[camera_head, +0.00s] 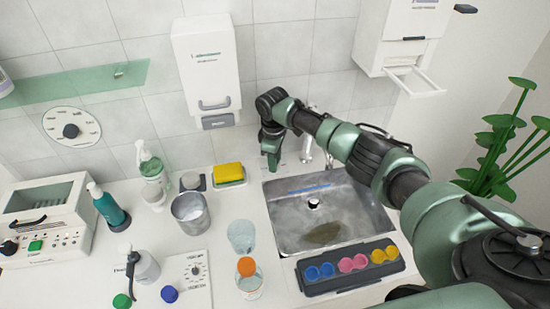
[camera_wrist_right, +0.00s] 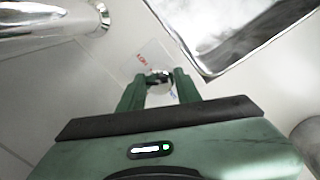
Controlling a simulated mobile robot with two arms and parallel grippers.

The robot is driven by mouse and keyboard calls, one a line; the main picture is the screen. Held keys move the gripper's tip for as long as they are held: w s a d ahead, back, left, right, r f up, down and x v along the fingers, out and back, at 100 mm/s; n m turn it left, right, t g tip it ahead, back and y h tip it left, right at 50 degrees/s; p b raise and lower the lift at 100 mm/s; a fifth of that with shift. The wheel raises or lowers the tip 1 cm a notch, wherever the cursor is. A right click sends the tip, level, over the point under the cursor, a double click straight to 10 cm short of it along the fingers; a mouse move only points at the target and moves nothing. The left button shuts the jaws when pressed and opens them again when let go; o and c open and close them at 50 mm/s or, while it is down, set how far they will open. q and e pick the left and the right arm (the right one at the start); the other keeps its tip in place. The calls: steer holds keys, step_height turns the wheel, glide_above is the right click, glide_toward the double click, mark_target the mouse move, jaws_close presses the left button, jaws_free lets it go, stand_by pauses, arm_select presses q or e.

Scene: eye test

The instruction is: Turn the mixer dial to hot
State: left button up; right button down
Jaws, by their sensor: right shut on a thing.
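The mixer dial is a small pale round knob (camera_wrist_right: 160,77) on a clear plate (camera_wrist_right: 146,60) with red lettering, seen in the right wrist view beside the sink corner. The lettering is small; it seems to read HOT. Some blue marking shows lower on the plate, partly covered by a finger. My right gripper (camera_wrist_right: 159,82) is shut on the knob, one green finger on each side. In the head view my right gripper (camera_head: 271,157) points down at the sink's back left corner and hides the knob. My left gripper is not in view.
The metal sink (camera_head: 290,243) lies just right of the gripper, with a chrome faucet (camera_wrist_right: 50,18) close by. A yellow sponge (camera_head: 228,173), a metal cup (camera_head: 190,212) and several bottles stand left. A wall dispenser (camera_head: 207,65) hangs behind. A paint tray (camera_head: 318,288) lies in front.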

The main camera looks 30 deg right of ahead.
steer(key=m+p, duration=0.1)
steer(key=m, duration=0.2)
steer(key=shift+a+p, duration=0.1)
steer(key=shift+p, duration=0.2)
steer(key=shift+m+p, duration=0.45)
steer(key=shift+m, duration=0.95)
steer(key=c, duration=1)
jaws_free()
steer(key=r, duration=0.5)
steer(key=r+b, duration=0.1)
steer(key=r, duration=0.1)
steer(key=shift+a+r, duration=0.25)
steer(key=shift+r, duration=0.15)
